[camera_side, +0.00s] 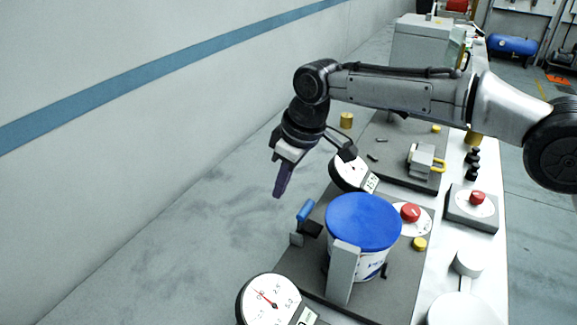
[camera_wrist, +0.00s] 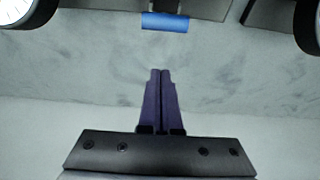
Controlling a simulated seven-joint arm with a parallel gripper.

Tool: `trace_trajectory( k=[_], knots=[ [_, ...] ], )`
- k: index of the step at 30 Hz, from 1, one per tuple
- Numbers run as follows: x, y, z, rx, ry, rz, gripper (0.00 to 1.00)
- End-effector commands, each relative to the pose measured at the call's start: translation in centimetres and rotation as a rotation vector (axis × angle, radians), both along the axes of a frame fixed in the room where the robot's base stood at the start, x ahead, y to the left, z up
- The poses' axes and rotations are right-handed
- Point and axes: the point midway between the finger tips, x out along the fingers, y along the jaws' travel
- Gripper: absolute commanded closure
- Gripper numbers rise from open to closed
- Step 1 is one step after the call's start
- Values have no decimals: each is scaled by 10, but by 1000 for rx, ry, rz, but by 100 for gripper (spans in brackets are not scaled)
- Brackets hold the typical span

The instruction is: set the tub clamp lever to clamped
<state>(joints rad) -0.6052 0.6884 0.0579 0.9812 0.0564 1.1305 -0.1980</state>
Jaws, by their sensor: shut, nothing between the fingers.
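The tub (camera_side: 368,262) with a blue lid (camera_side: 363,222) stands on a dark plate in the side view. The clamp lever, with its blue handle (camera_side: 305,212), stands left of the tub, its handle tilted up. In the wrist view the blue handle (camera_wrist: 165,22) shows at the top centre. My gripper (camera_side: 279,194) hangs up and to the left of the handle, apart from it. In the wrist view my gripper (camera_wrist: 161,72) has its purple fingers together and empty, pointing toward the handle with bare surface between. The lever's pivot is partly hidden.
A grey upright block (camera_side: 342,272) stands in front of the tub. Dial gauges stand in front (camera_side: 268,300) and behind (camera_side: 350,172). A red button (camera_side: 410,212) is right of the tub. The grey area left of the plate is free.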

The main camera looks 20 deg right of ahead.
Motion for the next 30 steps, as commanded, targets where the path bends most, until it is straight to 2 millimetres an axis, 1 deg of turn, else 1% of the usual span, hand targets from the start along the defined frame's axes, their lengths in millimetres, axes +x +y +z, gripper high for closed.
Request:
trace_trajectory(
  k=[1, 3, 5, 10, 15, 30],
  knots=[
    [2, 2, -12, -2, 4, 0, 100],
    [4, 5, -24, -2, 4, 0, 100],
    [-1, -1, -20, 2, -1, -1, 100],
    [-14, -14, -20, 0, 1, -2, 100],
    [-21, -22, -19, 0, 0, -2, 100],
    [-24, -24, -19, 4, -4, -1, 100]
  ],
)
